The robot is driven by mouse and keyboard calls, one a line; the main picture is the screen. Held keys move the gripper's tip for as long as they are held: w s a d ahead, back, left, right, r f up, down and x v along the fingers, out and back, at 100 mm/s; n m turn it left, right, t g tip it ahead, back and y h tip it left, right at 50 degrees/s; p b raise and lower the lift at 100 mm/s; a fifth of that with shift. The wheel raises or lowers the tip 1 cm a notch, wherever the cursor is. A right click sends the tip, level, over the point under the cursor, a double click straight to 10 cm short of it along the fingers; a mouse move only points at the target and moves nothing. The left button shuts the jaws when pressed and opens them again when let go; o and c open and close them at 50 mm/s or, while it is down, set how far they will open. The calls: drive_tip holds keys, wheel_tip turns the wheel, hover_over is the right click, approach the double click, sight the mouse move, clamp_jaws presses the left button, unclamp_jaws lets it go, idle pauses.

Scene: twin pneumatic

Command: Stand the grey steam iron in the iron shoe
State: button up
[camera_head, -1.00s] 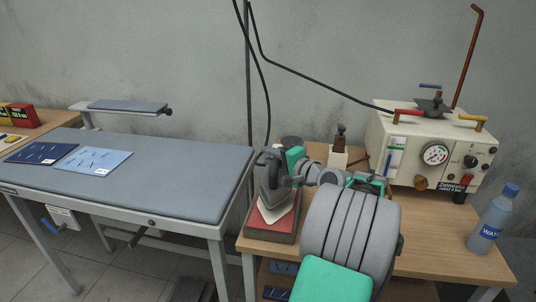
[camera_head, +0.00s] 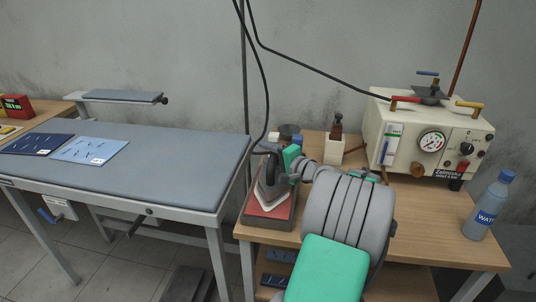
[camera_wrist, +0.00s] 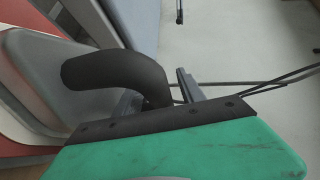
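In the wrist view, the iron's grey body (camera_wrist: 38,75) and black curved handle (camera_wrist: 112,72) fill the left side, with the red of the shoe (camera_wrist: 18,18) beyond. My gripper (camera_head: 284,160) is at the handle, right of the iron. In the wrist view its fingers (camera_wrist: 158,95) lie either side of the handle's end, with a gap showing beside the right finger. The exact contact under the sole is hard to see.
A cream steam station (camera_head: 425,135) stands at the back right, with a water bottle (camera_head: 488,205) by the right edge. A small bottle in a holder (camera_head: 334,150) stands behind my arm. A grey ironing table (camera_head: 150,170) is at left. A black hose (camera_head: 262,90) hangs behind the iron.

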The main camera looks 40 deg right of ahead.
sight(273, 170)
drive_tip(key=shift+s+r, duration=0.15)
drive_tip(key=s+r, duration=0.1)
drive_tip(key=s, duration=1)
drive_tip(key=shift+s+r, duration=0.3)
drive_tip(key=shift+r, duration=0.1)
drive_tip(key=shift+a, duration=0.1)
